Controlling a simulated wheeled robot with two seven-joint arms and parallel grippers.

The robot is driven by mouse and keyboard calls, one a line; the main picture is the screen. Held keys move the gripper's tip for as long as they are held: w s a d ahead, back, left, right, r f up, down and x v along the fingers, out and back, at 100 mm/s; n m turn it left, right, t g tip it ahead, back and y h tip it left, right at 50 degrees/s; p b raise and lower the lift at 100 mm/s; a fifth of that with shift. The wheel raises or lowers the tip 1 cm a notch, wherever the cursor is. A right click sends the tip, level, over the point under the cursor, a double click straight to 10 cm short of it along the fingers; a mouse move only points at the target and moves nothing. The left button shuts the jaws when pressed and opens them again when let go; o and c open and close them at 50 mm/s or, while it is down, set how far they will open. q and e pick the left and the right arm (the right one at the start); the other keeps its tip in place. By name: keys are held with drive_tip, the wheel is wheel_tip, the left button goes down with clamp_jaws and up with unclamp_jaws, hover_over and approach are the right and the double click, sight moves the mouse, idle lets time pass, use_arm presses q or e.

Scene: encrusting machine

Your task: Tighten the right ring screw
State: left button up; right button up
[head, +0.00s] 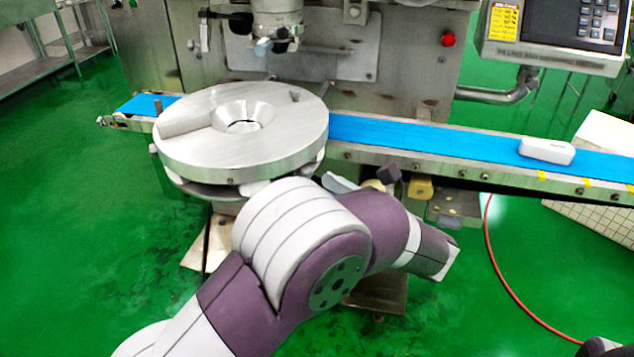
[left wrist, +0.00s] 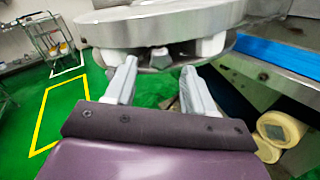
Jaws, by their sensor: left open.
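The round steel disc (head: 240,140) of the machine stands left of centre in the head view; its underside (left wrist: 165,30) fills the top of the left wrist view. Under it are pale lugs (left wrist: 207,46) and a small knob (left wrist: 160,58); I cannot tell which is the right ring screw. My left gripper (left wrist: 158,88) is open and empty, its two pale fingers pointing at the disc's underside, with the knob between them in the picture. In the head view my left gripper (head: 342,184) is mostly hidden behind my arm.
A blue conveyor belt (head: 430,138) runs right from the disc, with a white box (head: 547,151) on it. Yellowish rollers (left wrist: 280,130) sit below the belt, right of my fingers. A control panel (head: 555,30) hangs at upper right. Green floor lies open at left.

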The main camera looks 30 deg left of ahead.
use_arm(q)
drive_tip(key=shift+x, duration=0.95)
clamp_jaws()
